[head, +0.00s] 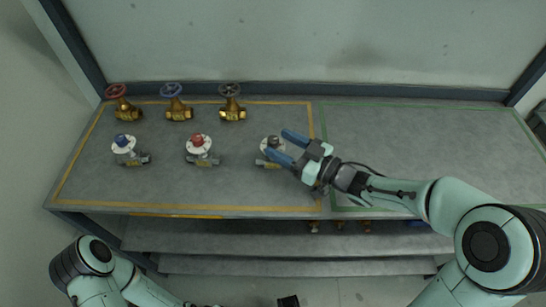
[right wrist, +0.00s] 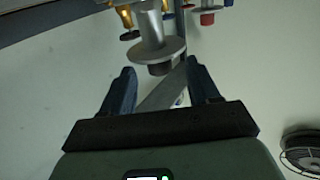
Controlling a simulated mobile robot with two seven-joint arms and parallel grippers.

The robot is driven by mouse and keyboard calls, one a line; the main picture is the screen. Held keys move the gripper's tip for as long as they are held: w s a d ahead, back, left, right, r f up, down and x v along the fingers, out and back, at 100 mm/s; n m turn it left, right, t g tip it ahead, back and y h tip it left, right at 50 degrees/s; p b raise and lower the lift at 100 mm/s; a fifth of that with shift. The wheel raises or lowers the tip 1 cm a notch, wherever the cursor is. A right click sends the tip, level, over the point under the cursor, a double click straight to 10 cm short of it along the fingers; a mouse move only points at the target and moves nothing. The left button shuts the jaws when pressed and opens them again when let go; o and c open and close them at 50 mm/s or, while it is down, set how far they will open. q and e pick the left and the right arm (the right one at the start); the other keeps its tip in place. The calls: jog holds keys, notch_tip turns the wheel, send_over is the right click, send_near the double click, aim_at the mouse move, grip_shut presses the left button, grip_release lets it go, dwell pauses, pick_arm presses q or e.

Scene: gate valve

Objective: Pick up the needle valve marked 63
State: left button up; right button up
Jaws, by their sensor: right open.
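Three small needle valves with white discs stand in the front row on the left half of the bench. One has a blue knob (head: 122,140), one a red knob (head: 197,141) and one a dark grey knob (head: 273,142). No marking is legible, so I cannot tell which is 63. My right gripper (head: 288,146) is open, its blue fingers at the dark-knobbed valve. In the right wrist view that valve (right wrist: 158,53) is ahead of the open, empty fingers (right wrist: 162,88). My left arm is low at the left; its gripper hardly shows, at most as a dark piece at the bottom edge.
Three brass gate valves with a red wheel (head: 125,109), a blue wheel (head: 177,108) and a dark wheel (head: 232,110) stand behind. The bench's right half, outlined in green (head: 420,104), is empty apart from my arm above it. Lower shelves (head: 220,238) hold several small parts.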

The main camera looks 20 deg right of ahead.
aim_at(267, 143)
jog(key=x, duration=0.5)
jog(key=shift+w+p, duration=0.1)
jog(key=shift+p, duration=0.2)
jog(key=shift+c, duration=0.3)
jog(key=shift+r, duration=0.1)
grip_shut()
